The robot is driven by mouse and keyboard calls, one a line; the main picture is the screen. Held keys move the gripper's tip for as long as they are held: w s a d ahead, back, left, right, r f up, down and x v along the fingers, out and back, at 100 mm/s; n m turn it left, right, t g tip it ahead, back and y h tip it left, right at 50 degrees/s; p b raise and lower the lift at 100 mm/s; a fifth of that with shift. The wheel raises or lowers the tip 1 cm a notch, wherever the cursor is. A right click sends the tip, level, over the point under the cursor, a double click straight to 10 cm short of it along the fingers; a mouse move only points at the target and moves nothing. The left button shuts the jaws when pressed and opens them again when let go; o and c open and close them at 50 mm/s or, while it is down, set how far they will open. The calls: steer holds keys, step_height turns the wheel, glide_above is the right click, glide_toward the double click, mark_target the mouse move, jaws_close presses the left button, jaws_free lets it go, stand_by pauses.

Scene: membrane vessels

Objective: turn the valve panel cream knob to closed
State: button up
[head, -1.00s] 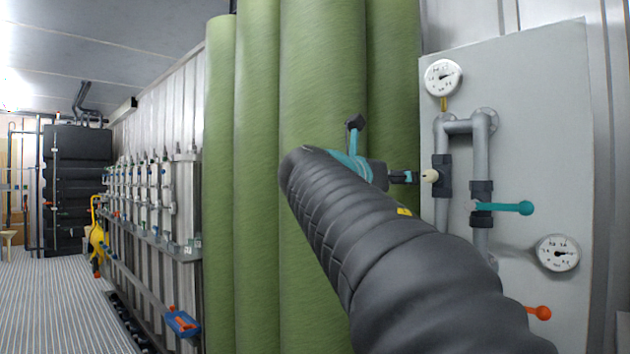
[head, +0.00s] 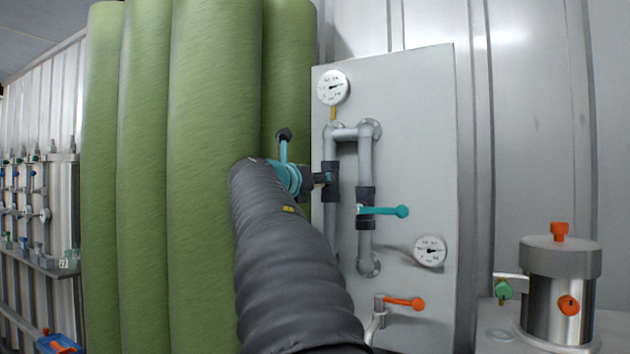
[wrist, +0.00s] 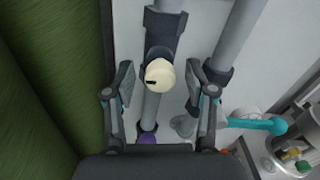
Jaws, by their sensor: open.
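The cream knob (wrist: 163,75) faces the wrist camera on a dark grey valve body (wrist: 164,38), which also shows on the left pipe of the panel in the head view (head: 331,186). A short dark mark shows on the knob's face. My gripper (wrist: 160,84) is open, with one finger to the left and one to the right of the knob and a gap on each side. In the head view my gripper (head: 318,178) reaches the valve body from the left and hides the knob. The grey valve panel (head: 425,140) stands upright behind.
A teal lever (head: 385,211) sits on the right pipe, and an orange lever (head: 404,303) lies lower. Two gauges (head: 333,88) (head: 430,251) are on the panel. Green vessels (head: 205,100) stand close on the left. A steel canister (head: 558,295) is at right.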

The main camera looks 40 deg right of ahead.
steer(key=shift+w+d, duration=0.1)
steer(key=shift+d, duration=0.25)
jaws_close()
